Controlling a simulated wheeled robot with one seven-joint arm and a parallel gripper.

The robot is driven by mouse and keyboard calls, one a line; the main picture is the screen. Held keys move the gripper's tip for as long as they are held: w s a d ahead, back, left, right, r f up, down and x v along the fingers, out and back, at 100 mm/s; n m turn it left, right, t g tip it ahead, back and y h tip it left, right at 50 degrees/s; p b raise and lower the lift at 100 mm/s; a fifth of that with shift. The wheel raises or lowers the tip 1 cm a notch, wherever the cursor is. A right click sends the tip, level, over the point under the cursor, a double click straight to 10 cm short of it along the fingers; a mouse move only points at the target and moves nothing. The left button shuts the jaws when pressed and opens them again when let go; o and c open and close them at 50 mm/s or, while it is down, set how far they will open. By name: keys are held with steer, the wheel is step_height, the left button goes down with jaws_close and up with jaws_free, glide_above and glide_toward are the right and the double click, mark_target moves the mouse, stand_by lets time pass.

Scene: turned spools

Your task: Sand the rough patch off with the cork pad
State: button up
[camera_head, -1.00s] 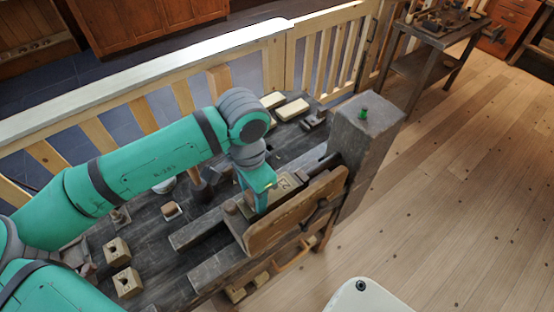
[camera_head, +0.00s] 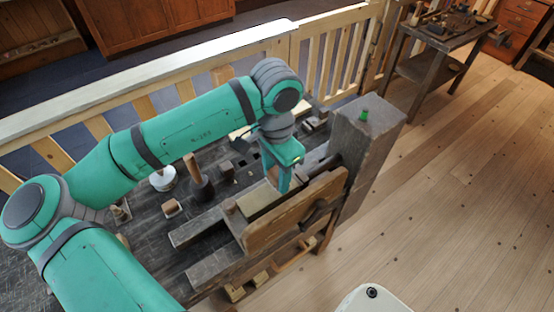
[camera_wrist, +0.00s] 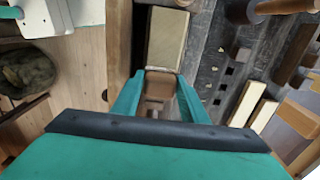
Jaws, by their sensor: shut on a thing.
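A pale wooden block (camera_head: 262,198) is held in the wooden bench vise (camera_head: 300,215). Its bare face also shows in the wrist view (camera_wrist: 167,40), plain and light. My gripper (camera_head: 284,186) is low over the far right part of this block, pointing down. In the wrist view my gripper (camera_wrist: 160,90) is shut on a brown piece, the cork pad (camera_wrist: 159,88), between its two teal fingers. The pad lies in line with the block; I cannot tell whether they touch. The rough patch cannot be made out; the gripper hides part of the block.
A dark mallet (camera_head: 200,187), a white-topped tool (camera_head: 163,178) and a small wooden block (camera_head: 172,207) stand on the bench at left.

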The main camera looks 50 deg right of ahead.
steer(key=shift+a+r, duration=0.1)
steer(key=shift+r, duration=2.5)
